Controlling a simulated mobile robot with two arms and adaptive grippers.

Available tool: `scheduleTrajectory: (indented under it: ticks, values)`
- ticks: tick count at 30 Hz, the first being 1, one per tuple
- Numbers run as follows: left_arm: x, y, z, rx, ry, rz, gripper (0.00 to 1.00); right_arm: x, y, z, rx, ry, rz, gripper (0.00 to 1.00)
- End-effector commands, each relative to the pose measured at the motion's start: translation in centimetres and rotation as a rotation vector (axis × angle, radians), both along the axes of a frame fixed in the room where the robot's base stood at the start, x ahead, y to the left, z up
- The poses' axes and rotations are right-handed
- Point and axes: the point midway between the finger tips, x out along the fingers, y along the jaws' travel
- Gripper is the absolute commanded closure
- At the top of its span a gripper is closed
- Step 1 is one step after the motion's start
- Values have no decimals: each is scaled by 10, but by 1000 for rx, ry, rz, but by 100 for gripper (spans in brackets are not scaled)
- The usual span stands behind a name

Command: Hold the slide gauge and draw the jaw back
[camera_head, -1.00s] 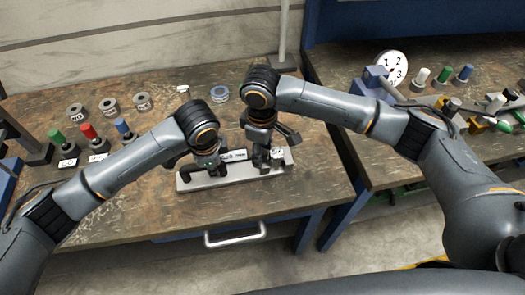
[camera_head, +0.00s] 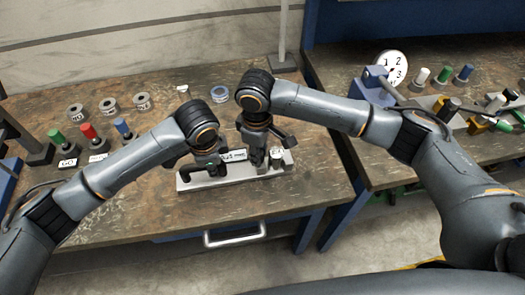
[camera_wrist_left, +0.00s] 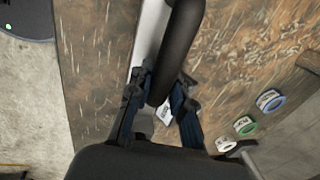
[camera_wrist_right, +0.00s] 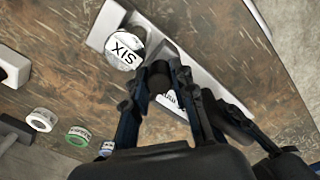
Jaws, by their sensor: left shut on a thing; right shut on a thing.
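The slide gauge is a pale grey bar (camera_head: 190,183) lying near the front edge of the workbench, with a white printed label on it. My left gripper (camera_head: 208,166) is shut at its left part; in the left wrist view its fingers (camera_wrist_left: 160,100) close around a dark upright handle (camera_wrist_left: 181,45). My right gripper (camera_head: 257,161) is shut farther right along the gauge; in the right wrist view its fingers (camera_wrist_right: 160,85) are around a short dark post on the jaw. A round end piece marked SIX (camera_wrist_right: 125,48) sits beyond it. The fingers partly hide the jaw.
Green, red and blue pegs (camera_head: 88,132) stand at the left. Grey rings (camera_head: 109,105) and a blue ring (camera_head: 220,93) lie behind the gauge. A dial (camera_head: 391,68) and more pegs stand on the right bench. The table front right is clear.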

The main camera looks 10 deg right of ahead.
Motion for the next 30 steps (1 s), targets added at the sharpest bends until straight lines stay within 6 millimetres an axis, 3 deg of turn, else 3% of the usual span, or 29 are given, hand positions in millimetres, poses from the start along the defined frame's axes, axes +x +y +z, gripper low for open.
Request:
scheduleTrajectory:
  ticks: [1,8,9,12,23,30]
  values:
    - [0,-3,3,-7,-4,-4,100,-1,9,0,6,0,4,100]
    - [0,-3,2,-7,-4,-5,100,0,10,1,5,-1,2,100]
    - [0,-3,2,-7,-4,-5,100,0,10,1,6,-2,2,73]
    - [0,-3,2,-8,-4,-5,100,0,10,1,5,-1,2,52]
    - [1,-2,3,-7,-5,-2,100,0,9,4,4,-1,1,51]
    - [1,-2,3,-6,-5,-2,100,0,11,42,7,-4,2,51]
